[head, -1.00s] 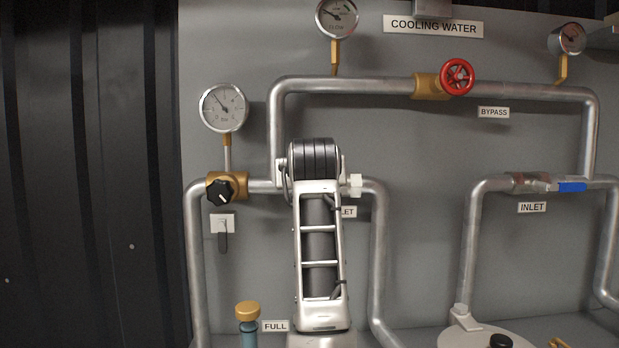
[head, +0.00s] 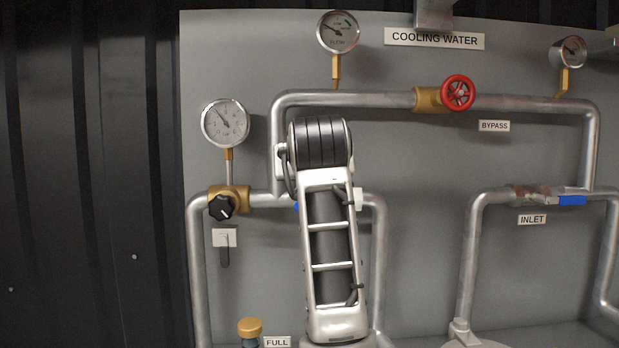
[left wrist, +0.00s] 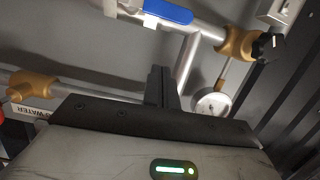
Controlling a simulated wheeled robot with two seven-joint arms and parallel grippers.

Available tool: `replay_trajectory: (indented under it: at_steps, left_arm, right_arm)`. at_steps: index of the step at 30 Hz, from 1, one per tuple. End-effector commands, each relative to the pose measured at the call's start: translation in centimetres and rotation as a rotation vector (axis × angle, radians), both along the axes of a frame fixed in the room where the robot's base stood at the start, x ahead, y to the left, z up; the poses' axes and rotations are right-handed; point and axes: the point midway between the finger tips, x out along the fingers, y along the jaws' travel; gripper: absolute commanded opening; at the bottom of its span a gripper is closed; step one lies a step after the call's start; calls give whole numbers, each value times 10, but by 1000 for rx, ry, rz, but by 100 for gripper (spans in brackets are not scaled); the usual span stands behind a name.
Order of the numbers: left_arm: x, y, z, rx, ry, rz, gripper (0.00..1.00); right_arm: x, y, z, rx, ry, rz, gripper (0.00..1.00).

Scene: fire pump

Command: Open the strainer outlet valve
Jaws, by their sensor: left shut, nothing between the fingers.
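A valve with a blue lever (left wrist: 168,12) is on the pipe at the top of the left wrist view; the lever looks roughly in line with the pipe. In the head view only a small blue piece of the lever (head: 296,206) shows at the left edge of my arm, which covers the rest of this valve and the label below it. My left gripper (left wrist: 160,85) shows its black fingers shut and empty, apart from the lever in the picture. The arm hides the gripper in the head view. My right gripper is in neither view.
A black knob (head: 222,207) and a gauge (head: 225,123) are left of my arm. The red bypass handwheel (head: 458,93) is at upper right. The inlet valve's blue lever (head: 572,201) is further right.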

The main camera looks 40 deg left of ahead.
Motion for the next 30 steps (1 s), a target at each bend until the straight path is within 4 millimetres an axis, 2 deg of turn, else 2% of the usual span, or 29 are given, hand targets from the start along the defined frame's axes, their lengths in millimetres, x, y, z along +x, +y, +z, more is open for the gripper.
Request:
replay_trajectory:
  at_steps: [3, 9, 30]
  left_arm:
    - [-17, -13, 4, -1, -4, -1, 0]
    - [-31, -23, 9, 0, 0, 0, 0]
    - [-33, -24, 10, 0, 0, 1, 0]
  right_arm:
    - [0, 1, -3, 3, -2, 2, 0]
    - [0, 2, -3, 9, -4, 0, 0]
    - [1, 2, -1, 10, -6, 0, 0]
